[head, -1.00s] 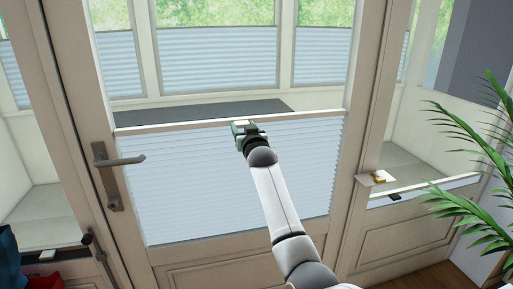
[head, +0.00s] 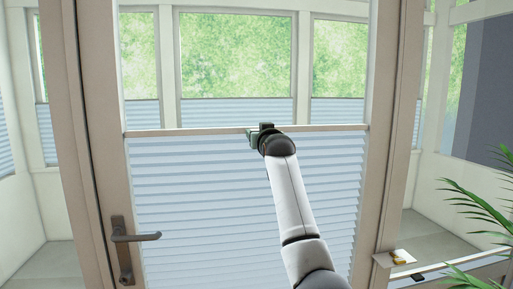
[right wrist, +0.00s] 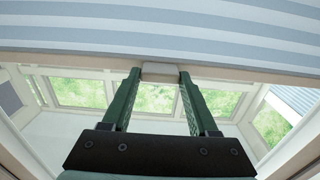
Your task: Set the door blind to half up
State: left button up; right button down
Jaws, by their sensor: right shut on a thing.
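The door blind (head: 200,195) is a pale blue pleated blind in the glass door. Its top rail (head: 190,131) lies level across the pane, with pleats below it and clear glass above. My right gripper (head: 255,135) is at the middle of this rail. In the right wrist view its two green fingers (right wrist: 160,75) stand on either side of a small beige tab (right wrist: 160,70) on the rail (right wrist: 80,70), shut on it. My left gripper is not in view.
The door handle (head: 135,237) is at the left of the door. A small ledge (head: 394,259) with a yellowish item stands right of the door frame. A plant (head: 480,210) reaches in at the right. Windows with half-height blinds (head: 235,111) are behind the glass.

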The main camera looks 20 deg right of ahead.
jog(key=shift+r, duration=0.45)
jog(key=shift+c, duration=0.8)
grip_release()
jog(key=shift+f, duration=0.15)
jog(key=b+v, duration=0.4)
jog(key=v, duration=0.8)
jog(key=shift+s+b, duration=0.25)
jog(key=shift+b, duration=0.05)
